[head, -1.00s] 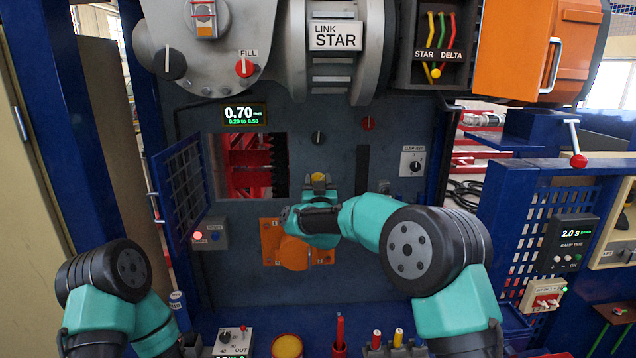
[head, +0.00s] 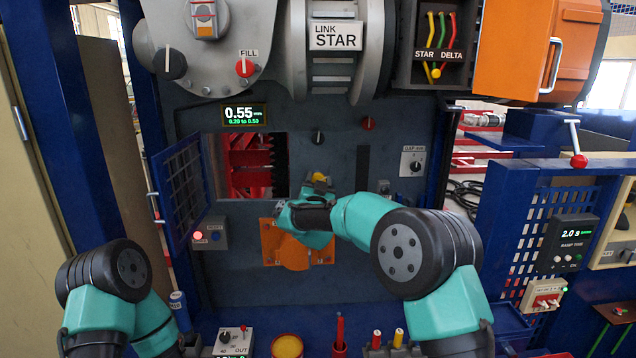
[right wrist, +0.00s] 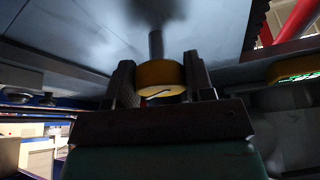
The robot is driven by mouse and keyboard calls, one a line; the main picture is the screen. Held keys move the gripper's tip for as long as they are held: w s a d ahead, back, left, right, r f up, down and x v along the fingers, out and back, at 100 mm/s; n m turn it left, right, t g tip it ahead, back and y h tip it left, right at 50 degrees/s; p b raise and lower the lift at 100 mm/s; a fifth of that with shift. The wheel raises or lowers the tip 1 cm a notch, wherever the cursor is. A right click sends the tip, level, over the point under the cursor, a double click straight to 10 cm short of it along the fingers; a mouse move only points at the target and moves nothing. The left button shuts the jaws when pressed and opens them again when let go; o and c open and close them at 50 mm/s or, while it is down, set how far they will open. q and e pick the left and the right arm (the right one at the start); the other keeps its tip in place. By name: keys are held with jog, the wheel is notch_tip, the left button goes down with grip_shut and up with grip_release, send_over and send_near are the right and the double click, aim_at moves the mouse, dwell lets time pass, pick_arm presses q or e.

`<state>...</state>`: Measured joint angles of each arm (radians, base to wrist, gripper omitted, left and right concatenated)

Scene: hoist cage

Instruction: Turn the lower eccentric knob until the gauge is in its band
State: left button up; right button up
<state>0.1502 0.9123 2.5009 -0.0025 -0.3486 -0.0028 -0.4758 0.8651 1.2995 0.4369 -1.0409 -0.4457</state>
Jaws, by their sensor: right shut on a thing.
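The lower knob is yellow and round; it shows in the head view (head: 319,177) on the dark panel, right of the window. In the right wrist view the yellow knob (right wrist: 160,76) sits on a short shaft between the fingers. My right gripper (head: 316,187) is shut on it, with a finger on each side in the right wrist view (right wrist: 160,84). The gripper is tilted in the head view and hides part of the knob. The gauge (head: 244,115) reads 0.55, above its printed band of 0.20 to 0.50. My left gripper is out of view.
A blue mesh door (head: 181,187) stands open left of the window. An orange plate (head: 270,243) is below my right gripper. A small box with a dial (head: 412,162) is to the right.

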jog(key=shift+m+g+h, duration=0.4)
jog(key=shift+m+h, duration=0.7)
jog(key=shift+m, duration=1.3)
jog(key=o, duration=0.9)
jog(key=shift+s, duration=0.1)
jog(key=v, duration=1.7)
jog(key=shift+a, duration=0.1)
